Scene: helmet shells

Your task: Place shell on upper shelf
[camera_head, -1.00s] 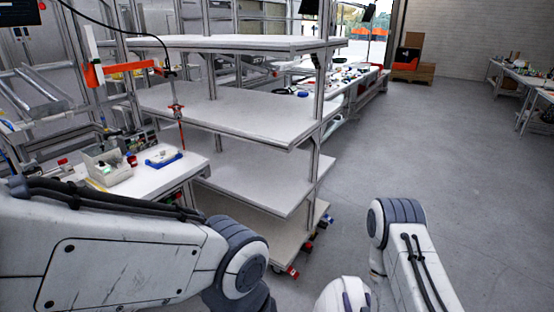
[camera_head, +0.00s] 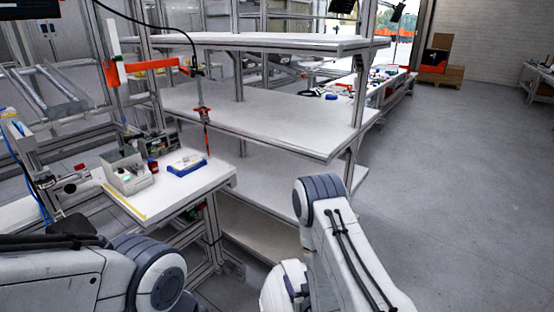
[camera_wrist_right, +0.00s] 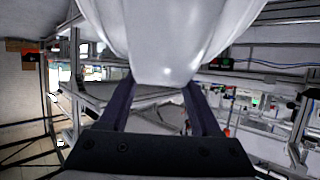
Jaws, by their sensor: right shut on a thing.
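A smooth white shell (camera_wrist_right: 165,40) fills the top middle of the right wrist view. My right gripper (camera_wrist_right: 157,92) is shut on its lower edge, with one dark finger on each side. In the head view my right arm reaches in from the bottom, in front of the rack. A white rounded part shows beside it at the bottom edge; I cannot tell whether it is the shell or my wrist. The upper shelf (camera_head: 260,42) of the rack is a bare white board. My left arm shows at the bottom left, but its gripper is out of view.
Below are a bare middle shelf (camera_head: 270,115) and a lower shelf (camera_head: 262,180), with metal posts at the corners. A side table (camera_head: 150,205) at the left holds a grey bin (camera_head: 128,175) and a blue-white tray (camera_head: 188,165). Open floor (camera_head: 450,200) lies to the right.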

